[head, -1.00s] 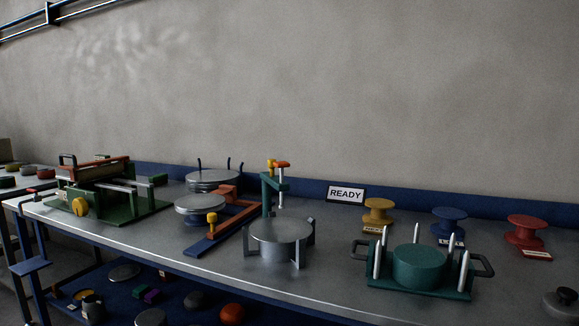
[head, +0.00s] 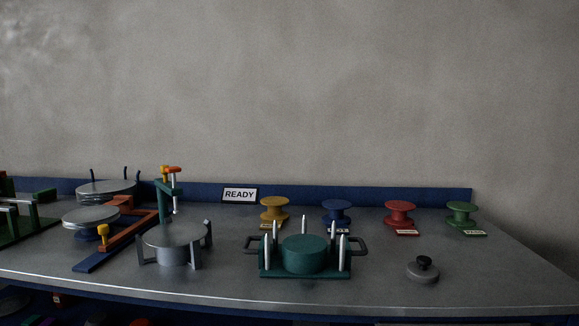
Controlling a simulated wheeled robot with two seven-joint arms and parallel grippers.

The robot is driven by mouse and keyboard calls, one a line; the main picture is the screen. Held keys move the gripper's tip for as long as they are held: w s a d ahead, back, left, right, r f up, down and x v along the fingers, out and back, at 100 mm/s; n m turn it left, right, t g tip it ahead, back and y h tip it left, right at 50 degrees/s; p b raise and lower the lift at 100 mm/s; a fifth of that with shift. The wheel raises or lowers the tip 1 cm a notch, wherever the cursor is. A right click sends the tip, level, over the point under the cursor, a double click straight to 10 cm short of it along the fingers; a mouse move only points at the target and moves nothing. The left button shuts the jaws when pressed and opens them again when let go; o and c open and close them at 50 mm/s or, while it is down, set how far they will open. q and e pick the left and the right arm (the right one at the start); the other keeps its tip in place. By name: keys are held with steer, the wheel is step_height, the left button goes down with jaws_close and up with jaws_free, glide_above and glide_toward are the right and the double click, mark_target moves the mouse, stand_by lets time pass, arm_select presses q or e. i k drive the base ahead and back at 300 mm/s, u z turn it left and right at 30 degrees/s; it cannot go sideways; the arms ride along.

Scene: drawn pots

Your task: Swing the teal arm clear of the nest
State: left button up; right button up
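The teal arm (head: 169,187) sits on a teal post behind the grey nest (head: 174,256) in the head view. It carries an orange and yellow handle (head: 171,170) on top and a silver spindle (head: 175,203) hanging from its front end. The nest is a round grey piece with a flat top and upright grey fins around it. The arm's end appears above and behind the nest's back edge; I cannot tell how far it overhangs. Neither of my grippers is in view.
A teal pot (head: 304,254) stands on a teal base among white pegs, right of the nest. A blue and orange fixture (head: 120,235) lies left. Coloured spools, such as the yellow one (head: 274,208), line the back by a READY sign (head: 239,195). A knobbed grey weight (head: 423,271) sits right.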

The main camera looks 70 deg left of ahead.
mark_target(164, 183)
steer(key=z, duration=0.7)
steer(key=k, duration=1.95)
steer(key=u, duration=2.1)
